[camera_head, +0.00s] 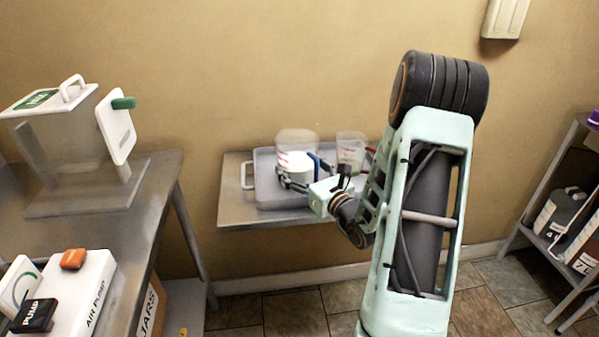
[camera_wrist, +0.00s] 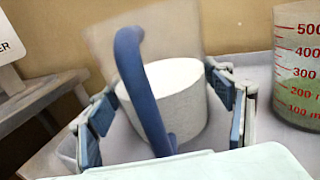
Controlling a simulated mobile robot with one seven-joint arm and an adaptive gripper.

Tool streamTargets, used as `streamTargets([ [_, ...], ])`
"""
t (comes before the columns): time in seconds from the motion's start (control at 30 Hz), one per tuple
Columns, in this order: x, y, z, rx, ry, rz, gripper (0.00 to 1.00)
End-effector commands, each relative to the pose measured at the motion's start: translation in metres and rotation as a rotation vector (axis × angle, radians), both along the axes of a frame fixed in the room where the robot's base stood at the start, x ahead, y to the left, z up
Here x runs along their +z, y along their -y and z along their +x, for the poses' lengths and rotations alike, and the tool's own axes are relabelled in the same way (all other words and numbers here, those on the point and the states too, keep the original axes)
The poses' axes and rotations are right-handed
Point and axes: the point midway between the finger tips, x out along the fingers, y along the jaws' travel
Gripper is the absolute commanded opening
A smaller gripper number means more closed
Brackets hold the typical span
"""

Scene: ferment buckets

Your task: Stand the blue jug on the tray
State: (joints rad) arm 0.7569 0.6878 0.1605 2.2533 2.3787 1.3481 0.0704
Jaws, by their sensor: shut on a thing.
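The blue jug (camera_head: 296,141) has a clear body, white contents low down and a blue handle; it looks upright. In the wrist view the jug (camera_wrist: 180,85) stands between my finger pads, its blue handle (camera_wrist: 140,85) facing the camera. My gripper (camera_head: 301,178) is shut on the jug's lower body; it also shows in the wrist view (camera_wrist: 163,88). The tray (camera_head: 265,201) is grey and shallow with a pale handle at its left end. The jug is over the tray's area; whether its base touches the tray is hidden by my gripper.
A clear measuring jug (camera_head: 350,149) with red marks and green contents is close on the right, also in the wrist view (camera_wrist: 297,75). A wall-side table (camera_head: 238,208) carries the tray. A bench (camera_head: 150,205) with equipment is left; a shelf (camera_head: 541,192) with containers is right.

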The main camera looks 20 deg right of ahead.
Motion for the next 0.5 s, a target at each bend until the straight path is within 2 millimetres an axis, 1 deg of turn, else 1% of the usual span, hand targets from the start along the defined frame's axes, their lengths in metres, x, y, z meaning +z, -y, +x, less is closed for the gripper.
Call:
streamTargets([
  [0.23, 0.0019, 0.0001, 0.0006, 0.001, 0.006, -0.002, 0.24],
  [0.37, -0.0024, 0.0, 0.0006, 0.001, 0.006, -0.002, 0.24],
  [0.4, -0.0043, 0.0, 0.0001, 0.0, 0.002, -0.002, 0.75],
  [0.5, -0.0032, 0.0, 0.0001, 0.0, 0.002, -0.002, 0.86],
])
